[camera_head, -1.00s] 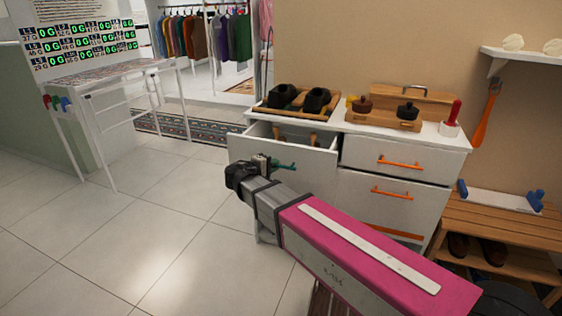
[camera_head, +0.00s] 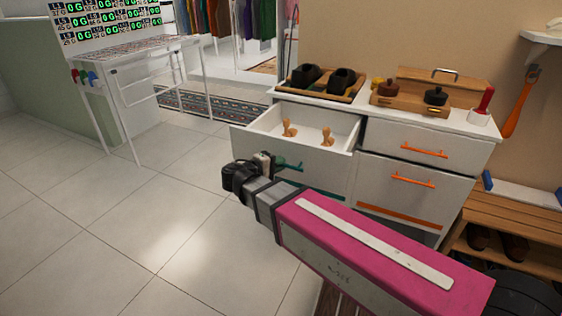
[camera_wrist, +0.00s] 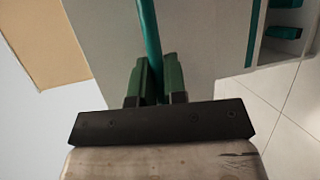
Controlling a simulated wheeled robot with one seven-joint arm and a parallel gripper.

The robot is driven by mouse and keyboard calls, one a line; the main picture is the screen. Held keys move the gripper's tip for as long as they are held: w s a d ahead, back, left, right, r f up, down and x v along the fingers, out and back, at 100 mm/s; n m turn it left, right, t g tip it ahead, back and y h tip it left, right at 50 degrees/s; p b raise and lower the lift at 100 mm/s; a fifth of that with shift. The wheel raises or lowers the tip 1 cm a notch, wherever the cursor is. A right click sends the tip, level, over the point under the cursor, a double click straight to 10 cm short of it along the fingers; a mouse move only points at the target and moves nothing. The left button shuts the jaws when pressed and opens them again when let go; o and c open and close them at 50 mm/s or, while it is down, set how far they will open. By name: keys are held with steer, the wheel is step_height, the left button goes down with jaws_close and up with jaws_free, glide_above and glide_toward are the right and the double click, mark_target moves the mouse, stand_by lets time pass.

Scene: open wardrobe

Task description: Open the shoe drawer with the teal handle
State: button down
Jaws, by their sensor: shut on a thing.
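The white shoe drawer (camera_head: 257,137) at the upper left of the chest stands open in the head view, with wooden shoe trees (camera_head: 289,129) inside. Its teal handle (camera_head: 290,166) is on the front panel, partly hidden by my gripper (camera_head: 270,161). In the wrist view, the teal handle (camera_wrist: 150,45) runs between the two green fingers of my gripper (camera_wrist: 155,78). The fingers are shut on it.
Drawers with orange handles (camera_head: 424,151) are shut to the right. Black shoes (camera_head: 341,80) on a tray and a wooden box (camera_head: 411,97) stand on top. A wooden bench (camera_head: 500,220) is at the right. Tiled floor (camera_head: 100,240) is clear at the left.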

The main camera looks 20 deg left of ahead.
stand_by(0.3)
steer(key=c, duration=1.2)
jaws_free()
steer(key=v, duration=1.1)
